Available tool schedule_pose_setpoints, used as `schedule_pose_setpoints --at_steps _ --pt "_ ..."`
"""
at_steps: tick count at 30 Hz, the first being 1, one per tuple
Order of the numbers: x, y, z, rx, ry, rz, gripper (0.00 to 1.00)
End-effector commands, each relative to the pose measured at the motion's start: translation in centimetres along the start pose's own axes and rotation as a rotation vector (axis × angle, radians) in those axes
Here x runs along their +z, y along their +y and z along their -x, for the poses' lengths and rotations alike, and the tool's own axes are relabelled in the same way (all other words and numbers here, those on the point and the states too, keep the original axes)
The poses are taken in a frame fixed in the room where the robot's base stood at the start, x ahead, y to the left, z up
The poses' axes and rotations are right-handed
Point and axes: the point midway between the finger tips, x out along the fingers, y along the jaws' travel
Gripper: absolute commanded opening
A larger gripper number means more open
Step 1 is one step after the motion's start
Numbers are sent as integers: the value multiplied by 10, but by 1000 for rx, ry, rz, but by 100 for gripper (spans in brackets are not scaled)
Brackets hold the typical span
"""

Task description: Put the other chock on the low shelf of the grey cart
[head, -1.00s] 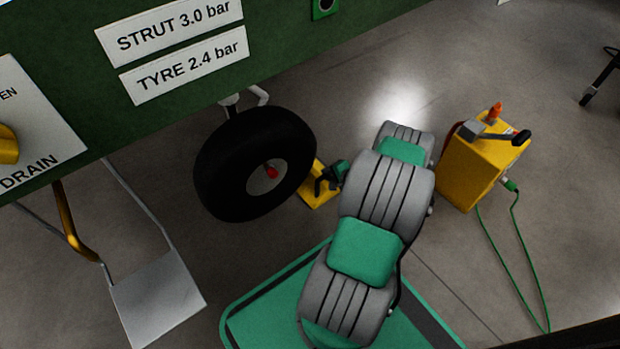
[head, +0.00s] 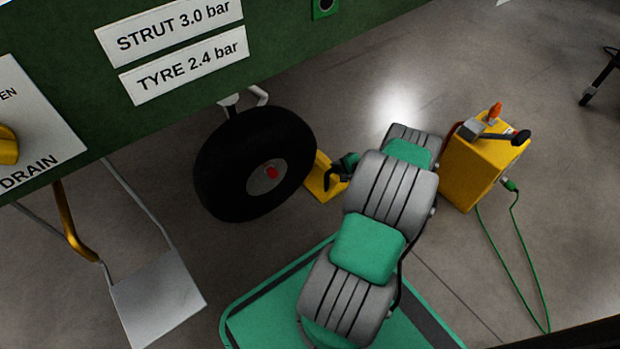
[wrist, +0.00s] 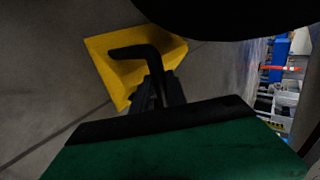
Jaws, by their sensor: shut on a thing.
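The yellow chock (head: 323,185) is beside the right side of the black wheel (head: 255,165), at floor level. I cannot tell whether it is clear of the floor. My gripper (head: 346,167) is shut on the chock's black handle. In the wrist view the yellow chock (wrist: 112,62) shows with its bent black handle (wrist: 140,52) between the fingers of my gripper (wrist: 157,92). The wheel's dark edge (wrist: 225,12) hangs above it there. I cannot make out the grey cart for sure in either view.
A green panel (head: 60,120) with labels stands above the wheel. A yellow box (head: 480,170) with a green cable (head: 518,240) stands to the right. A grey plate (head: 158,295) on a thin frame is at lower left. Open floor (head: 390,75) lies behind my arm.

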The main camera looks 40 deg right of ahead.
Motion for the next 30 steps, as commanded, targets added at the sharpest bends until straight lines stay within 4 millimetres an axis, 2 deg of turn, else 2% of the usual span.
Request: schedule_pose_setpoints --at_steps 30 --pt "-1 44 95 -2 2 -2 0"
